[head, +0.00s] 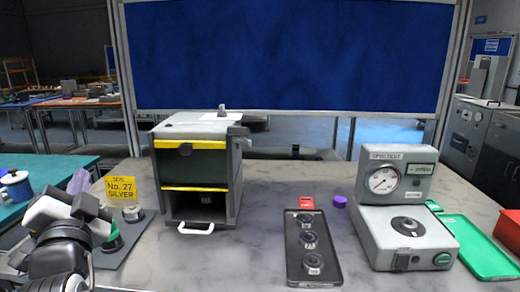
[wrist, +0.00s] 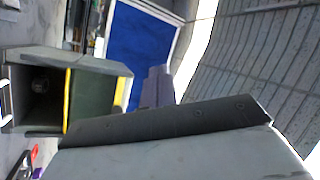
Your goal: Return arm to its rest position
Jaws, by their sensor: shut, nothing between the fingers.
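My arm (head: 62,240) is folded at the lower left of the head view, over the left end of the marble-look table. My gripper (head: 79,181) points upward there as a small grey-purple shape beside the yellow sign. In the wrist view my gripper (wrist: 157,88) shows as grey-purple fingers shut together, with nothing between them. It is clear of the table and touches no object that I can see. The wrist housing fills the lower part of the wrist view.
A box with yellow strips (head: 200,165) stands right of my arm, also in the wrist view (wrist: 95,95). The yellow sign (head: 121,189) is close beside my arm. A black tray (head: 312,272), a purple cap (head: 340,201) and a gauge device (head: 405,225) are further right.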

